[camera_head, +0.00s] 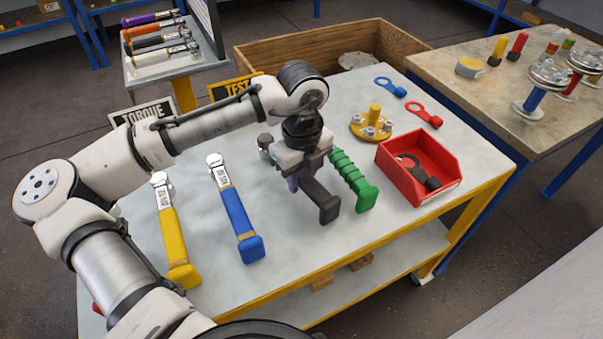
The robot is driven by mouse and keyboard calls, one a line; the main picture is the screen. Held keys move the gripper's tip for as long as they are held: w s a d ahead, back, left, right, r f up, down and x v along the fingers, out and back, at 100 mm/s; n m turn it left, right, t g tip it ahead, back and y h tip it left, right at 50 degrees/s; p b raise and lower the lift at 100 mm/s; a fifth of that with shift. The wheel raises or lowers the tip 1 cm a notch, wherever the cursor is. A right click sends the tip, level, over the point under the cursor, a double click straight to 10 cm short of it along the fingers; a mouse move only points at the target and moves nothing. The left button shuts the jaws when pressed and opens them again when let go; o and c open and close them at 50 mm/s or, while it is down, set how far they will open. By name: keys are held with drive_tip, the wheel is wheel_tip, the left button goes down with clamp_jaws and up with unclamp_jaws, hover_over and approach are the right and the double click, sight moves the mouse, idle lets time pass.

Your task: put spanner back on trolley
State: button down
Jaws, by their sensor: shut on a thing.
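My gripper (300,160) is over the middle of the trolley top, pointing down. It appears shut on a dark-handled spanner (327,208), whose flared handle end sticks out towards the front. My gripper hides the middle of that spanner, and I cannot tell whether it touches the top. A green ribbed-handle spanner (352,180) is close to its right. A blue spanner (236,212) and a yellow spanner (173,235) lie to the left. The trolley (290,255) has a pale top, yellow frame and lower shelf.
A red bin (443,190) holds a black ring spanner (420,172). Behind it are a yellow flanged part (372,122), a red ring spanner (423,114) and a blue one (390,87). A rack (165,68) with several spanners, TORQUE (143,114) and TEST signs, and a wooden crate (290,48) stand behind.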

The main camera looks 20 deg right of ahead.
drive_tip(key=shift+f, duration=0.45)
drive_tip(key=c, duration=1)
unclamp_jaws()
drive_tip(key=shift+o, duration=0.3)
drive_tip(key=o, duration=0.4)
wheel_tip(320, 180, up, 7)
drive_tip(key=p, duration=0.6)
drive_tip(key=shift+r, duration=0.1)
drive_tip(key=shift+s, duration=0.1)
